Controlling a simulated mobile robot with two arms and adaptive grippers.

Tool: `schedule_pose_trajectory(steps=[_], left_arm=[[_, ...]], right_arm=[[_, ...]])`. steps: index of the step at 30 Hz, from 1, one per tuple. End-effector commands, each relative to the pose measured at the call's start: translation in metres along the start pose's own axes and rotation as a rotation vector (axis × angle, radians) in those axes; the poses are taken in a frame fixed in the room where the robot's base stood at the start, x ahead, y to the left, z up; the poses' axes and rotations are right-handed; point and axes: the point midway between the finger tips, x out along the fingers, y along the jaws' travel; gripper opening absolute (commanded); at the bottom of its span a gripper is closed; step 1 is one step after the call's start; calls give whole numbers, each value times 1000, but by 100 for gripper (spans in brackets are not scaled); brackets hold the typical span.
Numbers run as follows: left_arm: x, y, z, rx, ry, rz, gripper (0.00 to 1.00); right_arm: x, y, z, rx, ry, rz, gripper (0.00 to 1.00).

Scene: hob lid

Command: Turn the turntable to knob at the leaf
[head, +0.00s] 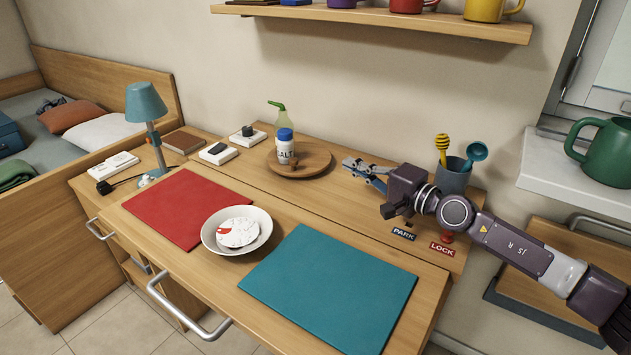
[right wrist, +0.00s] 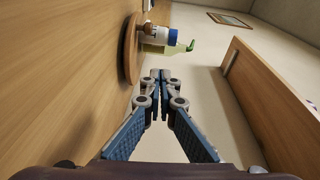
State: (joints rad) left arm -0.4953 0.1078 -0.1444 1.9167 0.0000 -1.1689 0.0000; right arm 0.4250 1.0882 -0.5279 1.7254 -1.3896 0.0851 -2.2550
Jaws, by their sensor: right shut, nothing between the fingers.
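The turntable (head: 318,158) is a round wooden disc on the back part of the desk. A small brown knob (head: 292,165) stands near its front edge in the head view. A white salt jar with a blue cap (head: 285,148) and a bottle with a green spout (head: 280,115) stand on it. The turntable (right wrist: 131,50) also shows in the right wrist view, ahead of the fingers. My right gripper (head: 349,164) is shut and empty, to the right of the turntable and apart from it. I cannot make out a leaf mark. My left gripper is out of view.
A utensil cup (head: 453,176) stands behind my right arm. PARK (head: 403,234) and LOCK (head: 441,249) labels are at the desk's right. A white bowl (head: 209,240), red mat (head: 185,205) and teal mat (head: 335,290) lie in front. A shelf (head: 400,22) hangs above.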

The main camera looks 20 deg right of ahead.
Motion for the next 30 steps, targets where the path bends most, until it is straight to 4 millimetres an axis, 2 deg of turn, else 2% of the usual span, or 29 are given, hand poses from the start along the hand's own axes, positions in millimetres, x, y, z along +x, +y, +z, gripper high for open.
schedule_pose_trajectory(steps=[2,8,11,15,22,30], left_arm=[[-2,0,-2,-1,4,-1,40],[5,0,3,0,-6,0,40],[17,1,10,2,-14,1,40],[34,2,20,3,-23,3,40],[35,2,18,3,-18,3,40],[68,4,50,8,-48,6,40]], right_arm=[[-5,11,3,-36,-21,37,0],[4,10,5,-46,-29,48,0],[17,9,6,-43,-29,46,0],[48,10,7,-42,-30,44,0],[98,15,8,-41,-29,44,0],[110,16,24,-42,-29,48,0]])
